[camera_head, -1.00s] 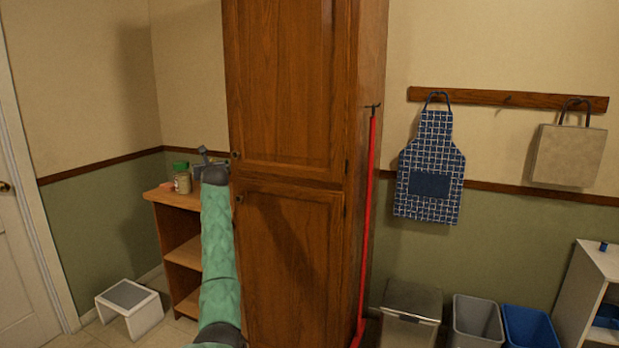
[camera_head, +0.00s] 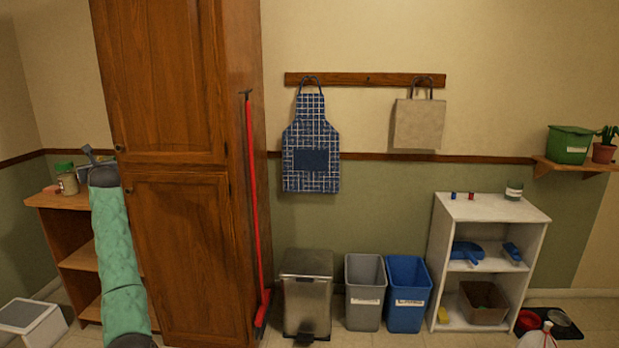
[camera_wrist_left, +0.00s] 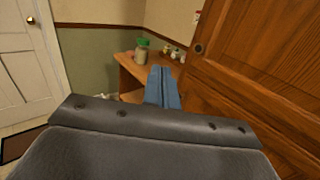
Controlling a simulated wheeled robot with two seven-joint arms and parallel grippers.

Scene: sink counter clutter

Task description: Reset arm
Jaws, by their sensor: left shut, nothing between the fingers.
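My left arm, in a green sleeve, rises from the bottom left of the head view. Its left gripper (camera_head: 97,156) is in front of the tall wooden cabinet's left edge, beside the small wooden shelf. In the left wrist view the left gripper (camera_wrist_left: 162,72) shows its blue fingers together, with nothing between them. The fingers point toward the wooden shelf (camera_wrist_left: 130,66) with a green-lidded jar (camera_wrist_left: 142,50). My right gripper is in neither view.
The tall cabinet (camera_head: 172,250) stands close beside my left arm. A red-handled broom (camera_head: 253,190), a metal bin (camera_head: 306,290), a grey bin (camera_head: 364,295) and a blue bin (camera_head: 408,290) line the wall. A white shelf (camera_head: 490,212) stands further right.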

